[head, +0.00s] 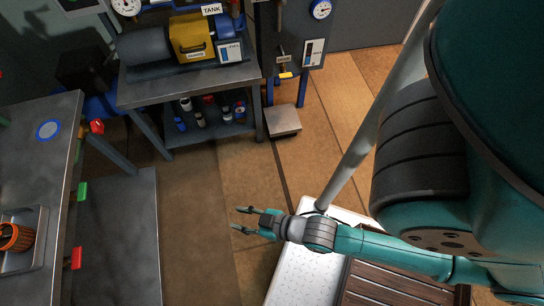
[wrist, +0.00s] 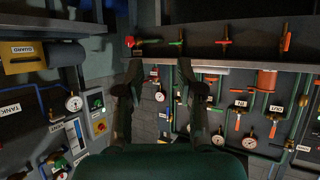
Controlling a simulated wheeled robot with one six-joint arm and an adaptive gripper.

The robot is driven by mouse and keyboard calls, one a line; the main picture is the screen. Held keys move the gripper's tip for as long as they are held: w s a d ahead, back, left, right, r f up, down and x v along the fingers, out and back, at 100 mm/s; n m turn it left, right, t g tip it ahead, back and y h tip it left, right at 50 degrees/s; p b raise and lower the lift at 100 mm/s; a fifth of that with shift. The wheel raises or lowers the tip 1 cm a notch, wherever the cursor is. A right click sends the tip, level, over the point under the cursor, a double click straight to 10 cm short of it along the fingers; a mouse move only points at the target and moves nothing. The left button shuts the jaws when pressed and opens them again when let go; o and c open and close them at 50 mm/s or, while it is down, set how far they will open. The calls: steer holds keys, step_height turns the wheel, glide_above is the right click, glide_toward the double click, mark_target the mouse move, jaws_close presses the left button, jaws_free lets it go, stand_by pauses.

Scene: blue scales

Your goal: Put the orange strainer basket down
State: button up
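The orange strainer basket (head: 15,237) sits in a grey metal tray (head: 38,262) on the bench at the far left of the head view. Dark shapes show inside the basket. My gripper (head: 239,219) is well to the right of it, over the floor, with its fingers apart and nothing between them. The wrist view also shows the two fingers of my gripper (wrist: 161,78) spread and empty. I cannot make out the basket for certain in the wrist view.
The left bench (head: 50,165) has a blue-ringed disc (head: 48,130) and coloured handles along its edge. A second bench (head: 190,88) carries a yellow tank unit (head: 192,38). Brown floor (head: 200,205) lies open between bench and gripper. Pipes and gauges (wrist: 248,142) fill the wall ahead.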

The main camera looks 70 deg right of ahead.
steer(key=s+d+r+m+t, duration=0.1)
steer(key=s+r+t, duration=0.1)
steer(key=s+r, duration=0.9)
steer(key=shift+s+d+r+h, duration=0.2)
steer(key=shift+d+r+h, duration=0.2)
steer(key=shift+r, duration=0.55)
stand_by(1.5)
